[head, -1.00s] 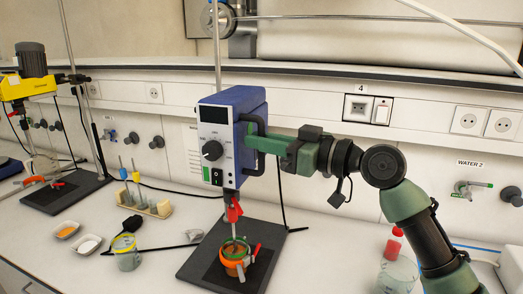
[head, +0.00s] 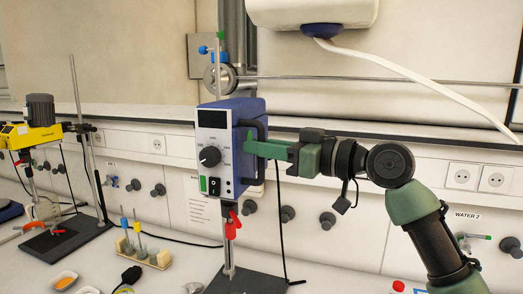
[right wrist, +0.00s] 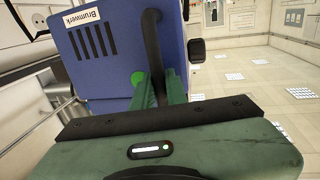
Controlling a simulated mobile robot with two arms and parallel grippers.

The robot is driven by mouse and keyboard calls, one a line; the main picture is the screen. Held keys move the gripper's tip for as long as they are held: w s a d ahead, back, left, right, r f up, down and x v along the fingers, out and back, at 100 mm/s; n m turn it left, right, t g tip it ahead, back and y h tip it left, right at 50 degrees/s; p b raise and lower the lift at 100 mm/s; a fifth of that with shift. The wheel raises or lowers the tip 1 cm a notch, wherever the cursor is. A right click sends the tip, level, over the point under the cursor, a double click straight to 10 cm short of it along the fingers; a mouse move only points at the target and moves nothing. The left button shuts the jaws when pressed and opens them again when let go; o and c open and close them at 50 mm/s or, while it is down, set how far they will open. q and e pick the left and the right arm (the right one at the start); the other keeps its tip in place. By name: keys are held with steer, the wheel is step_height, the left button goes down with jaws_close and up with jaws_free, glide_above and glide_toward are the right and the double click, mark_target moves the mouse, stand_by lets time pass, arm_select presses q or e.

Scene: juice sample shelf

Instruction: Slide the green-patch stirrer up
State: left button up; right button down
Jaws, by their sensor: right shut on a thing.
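The green-patch stirrer (head: 229,150) is a blue box with a white front, a black knob and a small green patch (head: 203,184) low on that front. It sits upright on a vertical metal rod (head: 217,75). My right gripper (head: 257,147) comes from the right and is shut on the black side handle (head: 262,128) of the stirrer. In the right wrist view, the green fingers (right wrist: 158,88) close around the handle (right wrist: 153,45) beside the blue housing (right wrist: 105,50). A red clamp (head: 232,222) shows below the stirrer. My left gripper is out of view.
A yellow stirrer (head: 28,136) on its own stand is at the left. A small rack (head: 145,251) with tubes stands on the bench. A pipe and valve (head: 218,78) are on the wall behind the rod. A white hose (head: 420,78) hangs at the upper right.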

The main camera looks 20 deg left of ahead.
steer(key=shift+d+r, duration=0.1)
steer(key=shift+r, duration=0.45)
steer(key=c, duration=1.4)
jaws_free()
steer(key=shift+c, duration=0.2)
steer(key=shift+f, duration=0.15)
steer(key=shift+f, duration=0.1)
steer(key=b+v, duration=0.3)
steer(key=v, duration=0.4)
steer(key=shift+d, duration=0.35)
steer(key=shift+s, duration=0.1)
